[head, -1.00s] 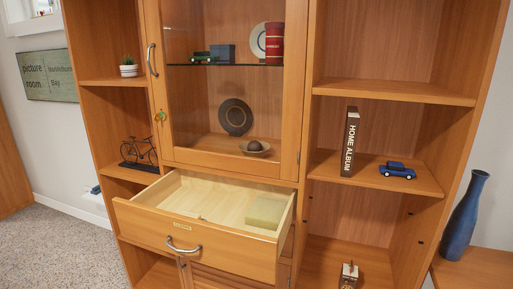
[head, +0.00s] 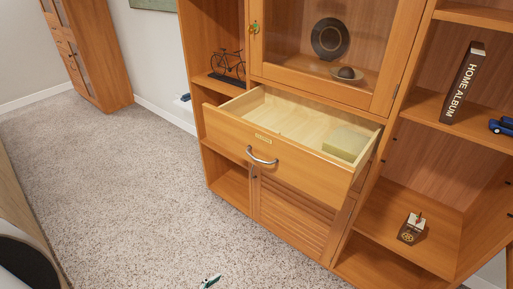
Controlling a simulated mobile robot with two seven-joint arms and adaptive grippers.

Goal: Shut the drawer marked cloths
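The drawer (head: 225,122) is pulled out from the middle of the wooden wall unit. It has a curved metal handle (head: 262,157) and a small label plate (head: 264,139) whose text is too small to read. A pale yellow-green folded item or block (head: 345,143) lies inside at the right. Neither of my grippers shows in the head view.
A glass door (head: 300,50) is above the drawer and a louvred door (head: 290,213) below it. Open shelves at the right hold a book (head: 463,83) and a small dark box (head: 412,229). Carpet (head: 110,185) is open at the left. A small green and white object (head: 210,281) lies on it.

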